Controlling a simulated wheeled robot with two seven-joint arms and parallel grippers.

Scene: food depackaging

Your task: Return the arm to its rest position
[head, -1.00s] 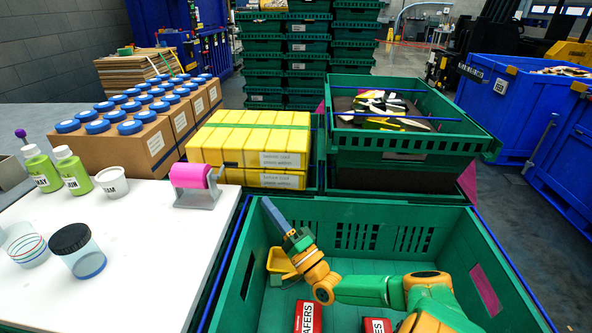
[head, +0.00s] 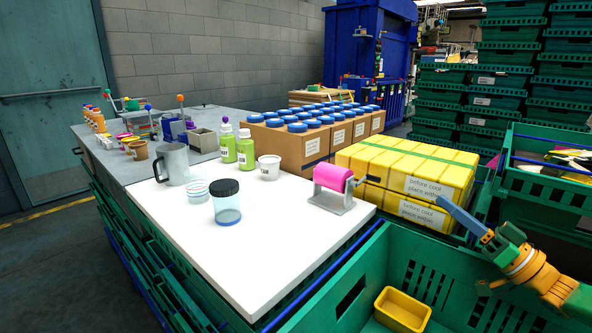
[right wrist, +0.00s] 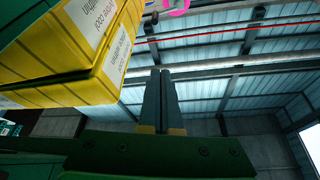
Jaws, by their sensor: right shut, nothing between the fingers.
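My right gripper (head: 443,202) is in the head view at the right, above the green crate (head: 345,300), with its blue-grey fingers pointing up and left. Its fingertips overlap the front right corner of the yellow pack stack (head: 365,160) in the picture; I cannot tell how near they are. In the right wrist view the two fingers (right wrist: 161,72) are together, with nothing between them. They point up toward the roof. My left gripper is in neither view.
A yellow tub (head: 403,310) lies in the crate. The white worktop (head: 270,240) bears a pink roll dispenser (head: 334,184), a black-lidded jar (head: 227,203), green bottles (head: 246,150) and a mug (head: 173,163). Another green crate (head: 550,160) stands at the right.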

